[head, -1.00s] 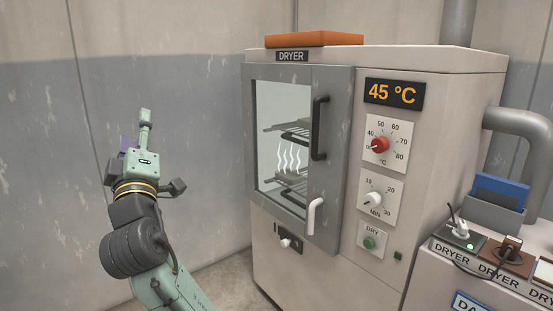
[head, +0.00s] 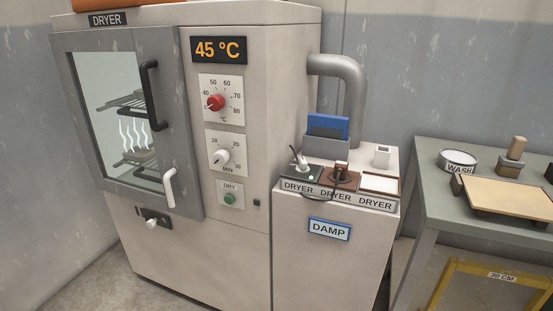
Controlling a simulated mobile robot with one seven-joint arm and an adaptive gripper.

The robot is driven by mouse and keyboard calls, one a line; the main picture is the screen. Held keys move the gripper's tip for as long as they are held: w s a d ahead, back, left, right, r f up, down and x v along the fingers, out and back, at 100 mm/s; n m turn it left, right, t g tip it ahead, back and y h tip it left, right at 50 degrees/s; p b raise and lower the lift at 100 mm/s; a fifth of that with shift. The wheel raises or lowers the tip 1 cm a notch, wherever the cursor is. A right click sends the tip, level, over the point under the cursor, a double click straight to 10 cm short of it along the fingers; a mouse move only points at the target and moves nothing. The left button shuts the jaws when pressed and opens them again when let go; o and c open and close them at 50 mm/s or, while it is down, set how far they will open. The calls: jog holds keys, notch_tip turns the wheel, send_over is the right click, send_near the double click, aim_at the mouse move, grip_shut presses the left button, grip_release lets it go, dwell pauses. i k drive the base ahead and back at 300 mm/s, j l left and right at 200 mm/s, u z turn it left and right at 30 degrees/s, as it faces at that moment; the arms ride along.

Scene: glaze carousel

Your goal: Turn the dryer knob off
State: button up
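The dryer (head: 256,60) stands at the left in the head view, with its glass door (head: 125,110) shut. Its display reads 45 °C (head: 218,50). A red knob (head: 215,103) sits on the temperature dial, its pointer toward the lower left, near 40. A white knob (head: 221,157) sits on the MIN timer dial below. A green DRY button (head: 230,198) is under that. A small white knob or switch (head: 151,222) is on a dark plate below the door. Wavy white steam marks show behind the glass. My gripper is not in view.
A DAMP cabinet (head: 330,258) stands right of the dryer, with plugs and DRYER labels on top. A grey pipe (head: 352,85) rises behind it. A table (head: 433,185) at the right holds a WASH tin (head: 458,160) and boards. Floor shows at the lower left.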

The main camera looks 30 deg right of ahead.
aim_at(303, 168)
jog(key=z, duration=1.2)
